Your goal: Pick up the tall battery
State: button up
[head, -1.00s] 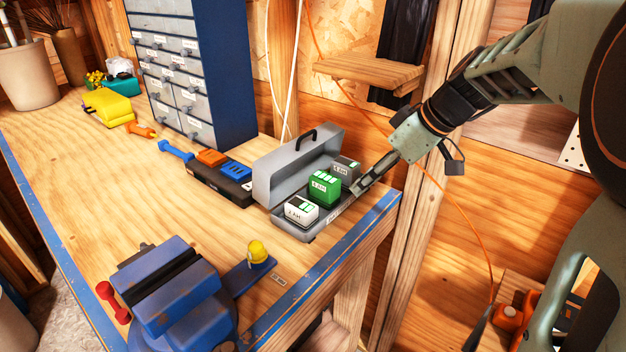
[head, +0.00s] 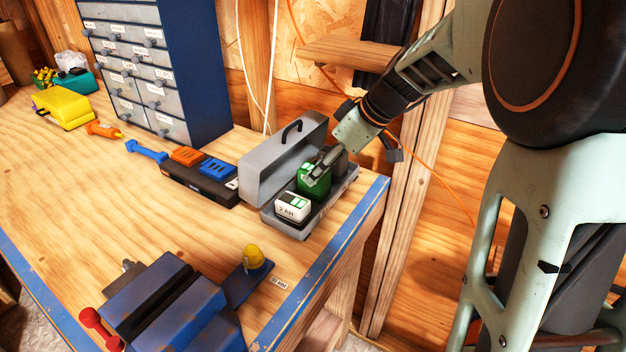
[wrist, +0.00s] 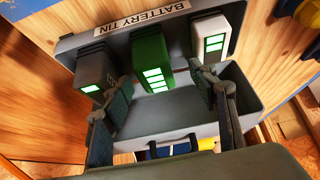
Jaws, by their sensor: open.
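The tall green battery (head: 309,188) stands in the open grey battery tin (head: 335,203), between a white battery (head: 293,206) and a dark grey battery (head: 340,161). My gripper (head: 318,170) is open over the tin and partly hides the green and grey batteries in the head view. In the wrist view the green battery (wrist: 150,62) shows between my two fingers (wrist: 160,92), apart from both. The grey battery (wrist: 94,68) is at left and the white one (wrist: 211,40) at right. I cannot tell whether the fingers are down around the green battery.
The tin's raised lid (head: 272,168) with a black handle stands behind the batteries. A black case with orange and blue blocks (head: 195,175) is left of it. A blue vise (head: 175,305) and a yellow-knobbed item (head: 253,257) are in front. The middle bench is clear.

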aim_at(319, 192)
jog(key=x, duration=0.6)
jog(key=shift+w+d+f, duration=0.2)
jog(key=shift+d+f, duration=0.1)
jog(key=shift+c, duration=0.2)
jog(key=c, duration=1.3)
jog(key=shift+r, duration=0.1)
jog(key=shift+c, duration=0.2)
jog(key=shift+r, duration=0.1)
